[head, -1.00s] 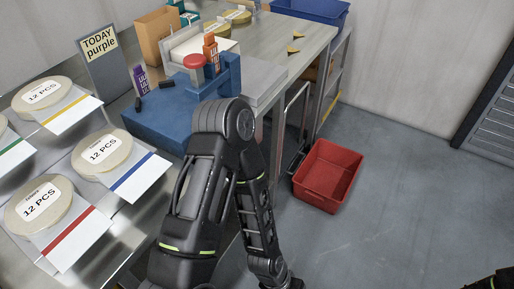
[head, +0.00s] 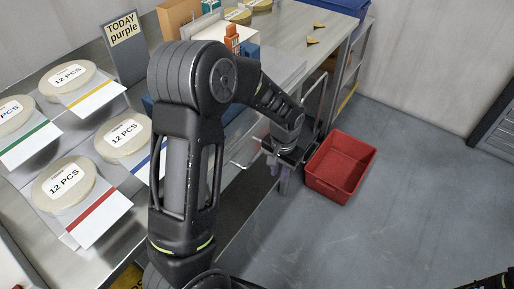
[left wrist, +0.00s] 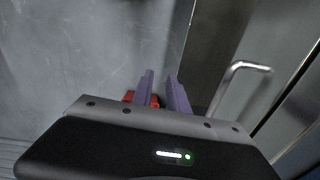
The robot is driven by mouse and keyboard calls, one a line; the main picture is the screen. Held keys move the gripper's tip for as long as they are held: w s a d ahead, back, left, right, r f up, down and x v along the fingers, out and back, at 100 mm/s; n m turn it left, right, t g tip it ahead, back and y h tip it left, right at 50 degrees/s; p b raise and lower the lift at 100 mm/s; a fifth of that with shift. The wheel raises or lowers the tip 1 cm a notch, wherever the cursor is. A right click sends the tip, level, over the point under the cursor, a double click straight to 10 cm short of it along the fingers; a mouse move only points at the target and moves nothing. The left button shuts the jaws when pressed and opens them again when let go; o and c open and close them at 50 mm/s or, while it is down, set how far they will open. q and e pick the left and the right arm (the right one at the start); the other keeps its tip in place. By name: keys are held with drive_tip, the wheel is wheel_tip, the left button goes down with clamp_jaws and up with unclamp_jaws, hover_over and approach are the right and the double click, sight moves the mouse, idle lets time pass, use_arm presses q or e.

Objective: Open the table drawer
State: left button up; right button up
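The steel table (head: 283,28) runs along the left and back in the head view. A bent metal bar handle (left wrist: 234,82) shows to the right of my fingers in the left wrist view, beside a dark panel (left wrist: 215,40) at the table's side. My left gripper (head: 278,168) is beside the table's front side, below the top. In the left wrist view its two purple fingers (left wrist: 162,82) are apart, with nothing between them, and do not touch the handle. My arm hides much of the drawer front in the head view. My right gripper is not clearly visible.
A red bin (head: 342,168) stands on the floor just right of my left gripper. A "TODAY purple" sign (head: 124,45) and several round "12 PCS" packs (head: 70,185) are on the left. Free floor (head: 400,220) lies to the right.

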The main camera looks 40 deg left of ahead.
use_arm(q)
drive_tip(key=y, duration=0.2)
approach(256, 156)
drive_tip(key=shift+a+r+n, duration=0.1)
drive_tip(key=shift+a+n, duration=0.1)
drive_tip(key=shift+n, duration=0.2)
drive_tip(key=shift+p+x, duration=0.55)
drive_tip(key=shift+x, duration=3.4)
drive_tip(key=shift+d, duration=0.2)
drive_tip(key=shift+c, duration=0.3)
clamp_jaws()
